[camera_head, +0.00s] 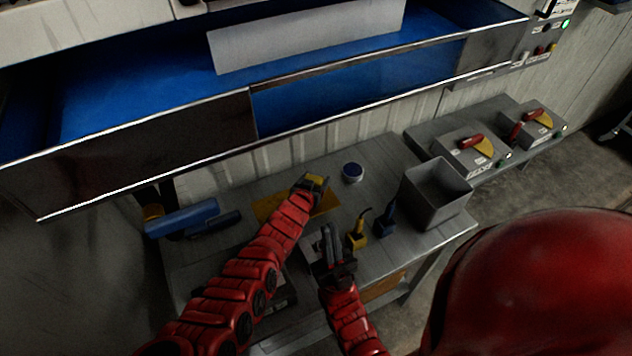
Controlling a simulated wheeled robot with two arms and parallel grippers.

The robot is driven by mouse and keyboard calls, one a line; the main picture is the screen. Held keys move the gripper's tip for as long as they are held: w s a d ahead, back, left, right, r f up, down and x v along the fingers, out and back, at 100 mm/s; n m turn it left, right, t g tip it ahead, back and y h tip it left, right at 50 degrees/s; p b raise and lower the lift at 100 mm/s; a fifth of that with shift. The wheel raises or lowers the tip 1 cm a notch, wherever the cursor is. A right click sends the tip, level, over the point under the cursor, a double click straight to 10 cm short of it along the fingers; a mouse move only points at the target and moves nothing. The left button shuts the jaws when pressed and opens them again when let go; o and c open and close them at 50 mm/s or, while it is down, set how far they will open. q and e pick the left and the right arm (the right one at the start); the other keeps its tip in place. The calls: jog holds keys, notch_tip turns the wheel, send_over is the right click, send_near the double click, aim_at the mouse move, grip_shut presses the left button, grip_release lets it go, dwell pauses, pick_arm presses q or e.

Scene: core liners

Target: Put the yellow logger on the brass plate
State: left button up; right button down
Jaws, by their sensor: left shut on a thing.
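The brass plate (266,208) lies flat on the grey bench, partly hidden under my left forearm. My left gripper (313,184) is over the far right part of the plate. It is shut on a small yellow thing, seemingly the yellow logger (321,181), mostly hidden by the fingers. I cannot tell whether the logger touches the plate. My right gripper (328,232) is low over the bench, nearer than the plate; its dark fingers are close together and their gap is unclear.
A grey open bin (437,196) is farther right. A round blue-topped pot (352,172) is behind. Blue tubes (183,218) lie left.

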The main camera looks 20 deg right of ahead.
pick_arm(q)
jog(key=shift+f, duration=0.15)
jog(key=o, duration=1.5)
jog(key=shift+a+r, duration=0.1)
jog(key=shift+r, duration=0.2)
jog(key=p+v, duration=0.5)
jog(key=p, duration=0.1)
jog(key=shift+s+a+r, duration=0.15)
jog(key=shift+s+a, duration=0.1)
jog(key=shift+p+v, duration=0.75)
jog(key=shift+p, duration=0.15)
jog(key=shift+s, duration=0.1)
